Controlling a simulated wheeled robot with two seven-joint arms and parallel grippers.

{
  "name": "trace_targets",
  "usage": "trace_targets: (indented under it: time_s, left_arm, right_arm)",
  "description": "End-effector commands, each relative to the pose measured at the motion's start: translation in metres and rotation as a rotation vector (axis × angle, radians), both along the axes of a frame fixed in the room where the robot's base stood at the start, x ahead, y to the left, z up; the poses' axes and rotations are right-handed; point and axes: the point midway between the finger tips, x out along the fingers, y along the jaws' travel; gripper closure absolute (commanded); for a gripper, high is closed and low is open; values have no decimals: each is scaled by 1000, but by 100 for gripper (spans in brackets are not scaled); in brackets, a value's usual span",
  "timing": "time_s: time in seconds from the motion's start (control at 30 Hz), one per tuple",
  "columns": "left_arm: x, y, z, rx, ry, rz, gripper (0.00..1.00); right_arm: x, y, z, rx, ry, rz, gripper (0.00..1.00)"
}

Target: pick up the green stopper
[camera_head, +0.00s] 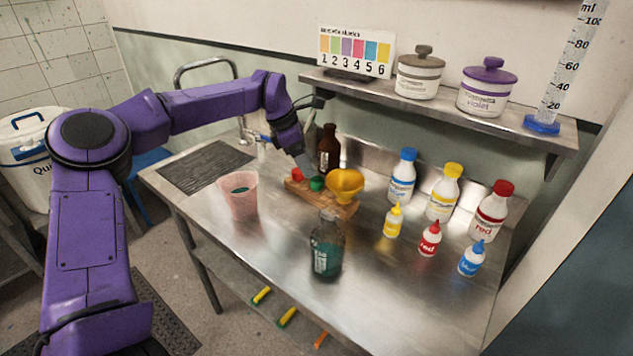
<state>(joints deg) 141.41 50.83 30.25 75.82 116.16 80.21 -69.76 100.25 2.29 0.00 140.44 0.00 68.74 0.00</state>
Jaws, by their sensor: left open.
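The green stopper (317,184) sits on a small wooden block (330,203) on the metal bench. A red stopper (297,174) is just left of it, and a yellow funnel (346,182) stands close on its right. My left gripper (306,170) reaches in from the upper left, pointing down, with its tips just above and beside the green stopper. It is open; I cannot tell whether a finger touches the stopper. The fingers are small and partly merge with the background. My right gripper is not in view.
A brown bottle (328,150) stands right behind the block. A pink beaker (240,196) is to the left, and a clear bottle with teal liquid (326,247) is in front. Several dye bottles (441,192) stand at the right. A shelf (440,107) overhangs the back.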

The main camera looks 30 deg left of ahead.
Motion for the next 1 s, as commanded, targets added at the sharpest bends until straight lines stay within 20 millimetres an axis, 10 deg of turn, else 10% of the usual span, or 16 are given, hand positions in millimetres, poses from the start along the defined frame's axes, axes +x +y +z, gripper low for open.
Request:
trace_targets:
  time_s: [0.57, 0.77, 1.0]
  left_arm:
    - [9, -17, -52, 1, 2, 4, 31]
    - [9, -17, -51, 1, 1, 3, 90]
    - [9, -17, -51, 1, 0, 4, 91]
  right_arm:
    - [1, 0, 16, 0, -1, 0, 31]
    - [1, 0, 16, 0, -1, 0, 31]
    - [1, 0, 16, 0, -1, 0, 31]
